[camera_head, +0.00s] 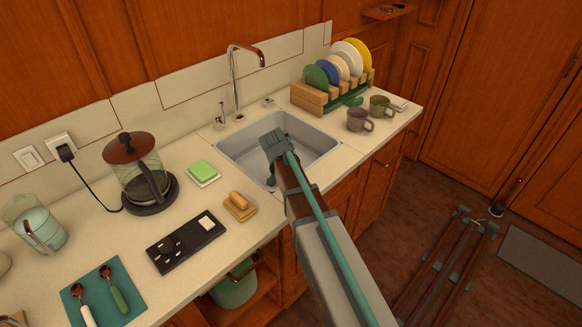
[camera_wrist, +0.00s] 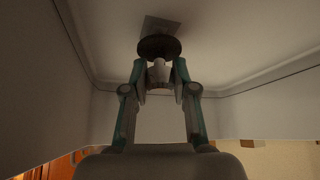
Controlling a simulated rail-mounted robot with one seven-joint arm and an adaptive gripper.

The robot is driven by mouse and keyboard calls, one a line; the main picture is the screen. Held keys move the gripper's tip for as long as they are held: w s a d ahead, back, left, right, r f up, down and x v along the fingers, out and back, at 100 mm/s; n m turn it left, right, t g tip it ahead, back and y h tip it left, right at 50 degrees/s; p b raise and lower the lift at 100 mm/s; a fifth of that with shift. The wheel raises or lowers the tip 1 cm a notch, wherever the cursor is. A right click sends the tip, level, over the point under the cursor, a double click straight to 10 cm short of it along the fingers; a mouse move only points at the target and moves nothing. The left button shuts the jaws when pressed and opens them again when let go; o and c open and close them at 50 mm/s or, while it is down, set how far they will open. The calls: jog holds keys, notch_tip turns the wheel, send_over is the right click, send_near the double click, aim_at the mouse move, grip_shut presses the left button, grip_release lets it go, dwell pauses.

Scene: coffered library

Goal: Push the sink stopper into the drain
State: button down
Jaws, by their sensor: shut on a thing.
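The sink stopper (camera_wrist: 158,47) is a dark round disc with a pale knob (camera_wrist: 159,74). My gripper (camera_wrist: 160,80) is shut on the knob, with a teal finger on either side. In the wrist view the disc is close to a square grey plate (camera_wrist: 163,25) in the basin floor and partly covers it. Whether the disc touches the plate cannot be told, and no drain opening is visible. In the head view my arm reaches down into the grey sink basin (camera_head: 306,134), hiding part of it; the stopper is not clearly made out there.
The faucet (camera_head: 236,85) stands behind the basin. A dish rack (camera_head: 318,98) with plates and two mugs (camera_head: 359,120) are to the right. Basin walls surround my gripper.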

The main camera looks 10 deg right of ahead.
jog(key=shift+f+b, duration=0.55)
jog(key=shift+f, duration=0.35)
jog(key=c, duration=0.8)
grip_release()
jog(key=shift+c, duration=0.2)
notch_tip(320, 180, up, 10)
